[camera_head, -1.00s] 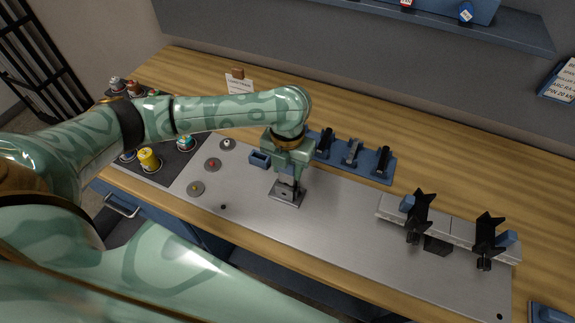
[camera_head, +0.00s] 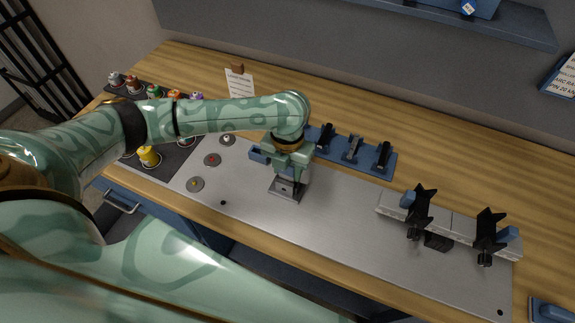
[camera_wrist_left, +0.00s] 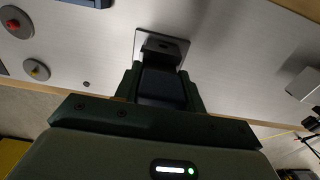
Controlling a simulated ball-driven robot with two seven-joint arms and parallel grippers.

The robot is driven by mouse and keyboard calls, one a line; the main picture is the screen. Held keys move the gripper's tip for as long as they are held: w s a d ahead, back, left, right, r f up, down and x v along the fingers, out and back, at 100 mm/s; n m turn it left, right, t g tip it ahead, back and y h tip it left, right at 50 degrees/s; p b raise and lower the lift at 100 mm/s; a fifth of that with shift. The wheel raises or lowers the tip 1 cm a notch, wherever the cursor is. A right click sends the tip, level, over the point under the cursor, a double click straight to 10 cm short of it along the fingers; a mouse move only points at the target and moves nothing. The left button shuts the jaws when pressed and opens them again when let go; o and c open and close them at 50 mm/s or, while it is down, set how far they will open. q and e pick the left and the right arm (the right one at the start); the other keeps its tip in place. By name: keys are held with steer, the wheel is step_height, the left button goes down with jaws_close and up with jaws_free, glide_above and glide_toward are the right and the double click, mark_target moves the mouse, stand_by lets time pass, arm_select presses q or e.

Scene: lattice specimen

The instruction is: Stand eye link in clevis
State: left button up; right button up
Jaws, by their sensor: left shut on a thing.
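The clevis (camera_head: 285,194) is a small grey fixture with a square base plate, on the metal bench plate. In the left wrist view the clevis plate (camera_wrist_left: 180,45) lies just beyond my fingertips. My left gripper (camera_head: 291,175) is right above the clevis, pointing down, and is shut on a dark part, which I take for the eye link (camera_wrist_left: 162,87). The link sits between the green fingers, its lower end at or close to the clevis. I cannot tell whether it is inside the clevis or touching it. My right gripper is not in view.
A blue rack (camera_head: 351,156) with several dark parts stands behind, right of the gripper. A small blue box (camera_head: 257,155) is partly hidden by the gripper. Black clamps (camera_head: 418,211) stand at the right. Round buttons (camera_head: 196,184) and coloured bottles (camera_head: 149,156) are left. The front middle is clear.

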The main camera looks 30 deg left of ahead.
arm_select(q)
steer(key=o, duration=1.5)
steer(key=shift+f, duration=0.1)
step_height(320, 180, up, 5)
steer(key=p, duration=0.6)
step_height(320, 180, up, 16)
steer(key=p, duration=0.3)
steer(key=shift+r, duration=0.2)
